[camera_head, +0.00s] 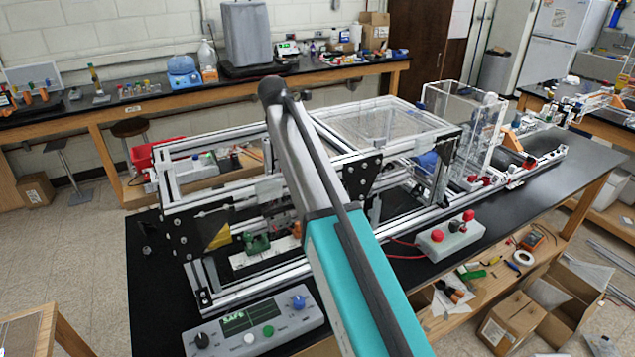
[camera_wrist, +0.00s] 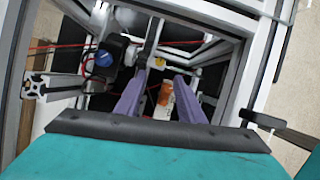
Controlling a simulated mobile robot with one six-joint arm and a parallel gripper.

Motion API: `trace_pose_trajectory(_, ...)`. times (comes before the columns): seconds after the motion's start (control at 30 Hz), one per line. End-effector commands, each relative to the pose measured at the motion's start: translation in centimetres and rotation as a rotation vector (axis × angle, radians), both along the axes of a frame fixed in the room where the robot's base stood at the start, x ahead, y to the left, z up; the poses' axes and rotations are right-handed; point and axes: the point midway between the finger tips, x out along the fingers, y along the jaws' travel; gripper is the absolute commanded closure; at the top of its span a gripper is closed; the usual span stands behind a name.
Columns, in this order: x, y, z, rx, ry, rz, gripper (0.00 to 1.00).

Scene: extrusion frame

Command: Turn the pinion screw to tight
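My gripper (camera_wrist: 160,77) shows in the wrist view as two purple fingers, spread apart with a gap between them. They reach down into the aluminium extrusion frame (camera_wrist: 200,27). An orange part (camera_wrist: 166,96) shows in the gap, apparently beyond the fingers, with a small yellow piece (camera_wrist: 155,66) near the left fingertip. A blue round knob (camera_wrist: 104,59) on a dark block is left of the fingers. I cannot tell which part is the pinion screw. In the head view the frame (camera_head: 240,290) stands on the black bench, and my arm hides the gripper.
A control box (camera_head: 254,330) with a green display reading SAFE sits at the bench front. A grey box with red buttons (camera_head: 450,236) stands right of my arm. A green part (camera_head: 257,243) sits inside the frame. Frame bars and red wires crowd the gripper.

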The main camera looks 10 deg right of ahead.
Motion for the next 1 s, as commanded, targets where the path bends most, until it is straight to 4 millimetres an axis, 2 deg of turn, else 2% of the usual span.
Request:
trace_pose_trajectory(0.7, 1.4, -2.8, -7.4, 0.0, 0.001, 0.0, 0.65)
trace_pose_trajectory(1.0, 1.9, -3.6, -9.6, 0.0, 0.0, -0.001, 0.65)
